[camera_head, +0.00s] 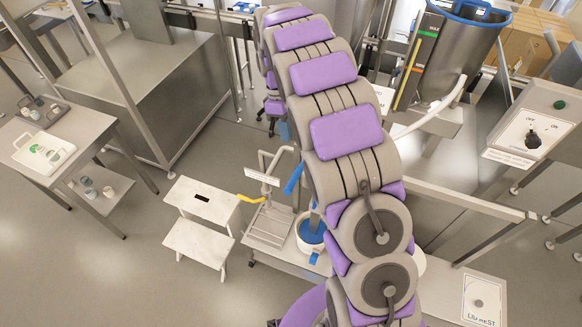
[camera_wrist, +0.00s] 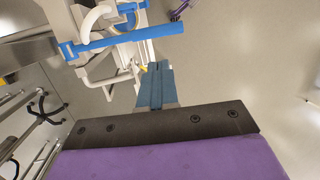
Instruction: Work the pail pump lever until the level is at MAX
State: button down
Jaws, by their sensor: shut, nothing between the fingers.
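The pail pump (camera_head: 312,233), white with blue parts, stands on a low metal platform, partly hidden behind my arm. A blue bar, likely the pump lever (camera_head: 293,178), slants up beside it. In the wrist view a blue bar (camera_wrist: 130,38) crosses the upper left, beyond my fingers. My gripper (camera_wrist: 155,72) has its blue-grey fingers shut and empty, with the fingertips apart from the bar in that picture. A steel tank (camera_head: 455,55) with a blue rim stands upper right. Its scale strip (camera_head: 414,62) has green, orange and yellow bands; I cannot read the level.
A white step stool (camera_head: 203,205) stands left of the platform (camera_head: 275,245). A control box (camera_head: 535,125) with a switch is at the right. A side table (camera_head: 95,135) with a tray stands far left. The floor at lower left is clear.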

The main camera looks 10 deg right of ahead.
aim_at(291, 179)
jog(key=shift+s+a+f, duration=0.1)
jog(key=shift+f, duration=0.05)
jog(key=p+x, duration=0.1)
jog(key=x, duration=1.2)
jog(key=shift+s+f+p, duration=0.1)
jog(key=shift+f+p, duration=0.2)
jog(key=shift+f, duration=0.1)
jog(key=shift+s+f+t+b, duration=0.3)
jog(key=shift+f+b, duration=0.15)
jog(key=shift+f, duration=0.15)
notch_tip(291, 179, down, 14)
jog(key=s+t+h+b, duration=0.1)
jog(key=t+h+b, duration=0.2)
jog(key=b, duration=0.3)
jog(key=shift+a+r+m+t+h+b, duration=0.2)
jog(key=shift+m+t+h+b, duration=0.15)
jog(key=shift+t, duration=0.25)
